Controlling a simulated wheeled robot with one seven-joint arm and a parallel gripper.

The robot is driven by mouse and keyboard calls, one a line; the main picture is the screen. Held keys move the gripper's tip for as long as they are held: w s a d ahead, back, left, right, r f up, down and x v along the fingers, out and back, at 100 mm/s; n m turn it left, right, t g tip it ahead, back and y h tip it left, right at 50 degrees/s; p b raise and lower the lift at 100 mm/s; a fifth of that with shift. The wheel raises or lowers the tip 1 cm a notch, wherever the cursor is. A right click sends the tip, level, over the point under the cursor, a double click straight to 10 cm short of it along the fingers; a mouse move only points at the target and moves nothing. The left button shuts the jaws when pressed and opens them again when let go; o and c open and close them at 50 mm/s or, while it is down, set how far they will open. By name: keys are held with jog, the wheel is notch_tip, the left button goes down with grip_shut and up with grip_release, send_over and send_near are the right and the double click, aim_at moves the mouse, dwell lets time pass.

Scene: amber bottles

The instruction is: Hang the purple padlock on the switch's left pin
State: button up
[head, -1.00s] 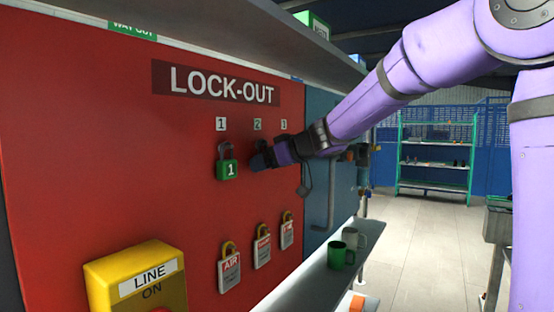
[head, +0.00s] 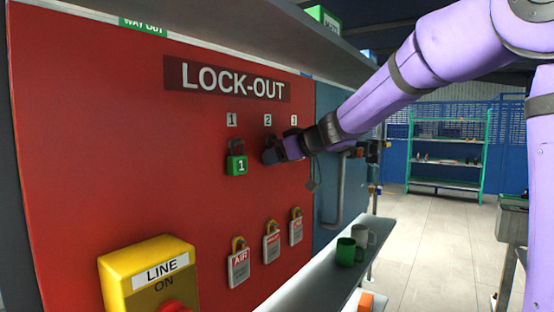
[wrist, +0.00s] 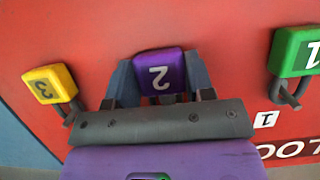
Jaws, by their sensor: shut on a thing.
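The purple padlock (wrist: 160,72), marked 2, sits between the two fingers of my gripper (wrist: 158,85) in the wrist view, and the fingers are shut on it. Its shackle is hidden behind the gripper, so I cannot tell whether it touches its peg. In the head view my gripper (head: 272,154) is at the red board, just below the number 2, and hides the padlock. The switch (head: 150,275) is a yellow box marked LINE ON with a red knob, at the lower left. Its pins are not visible in this view.
A green padlock (head: 237,164) marked 1 hangs left of my gripper. A yellow padlock (wrist: 48,85) marked 3 shows in the wrist view. Several tags with padlocks (head: 271,248) hang below.

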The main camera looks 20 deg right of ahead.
jog(key=shift+r, duration=0.3)
jog(key=s+d, duration=0.4)
jog(key=s, duration=0.1)
jog(key=shift+s, duration=0.35)
dwell(1.2)
jog(key=shift+f, duration=0.1)
dwell(1.2)
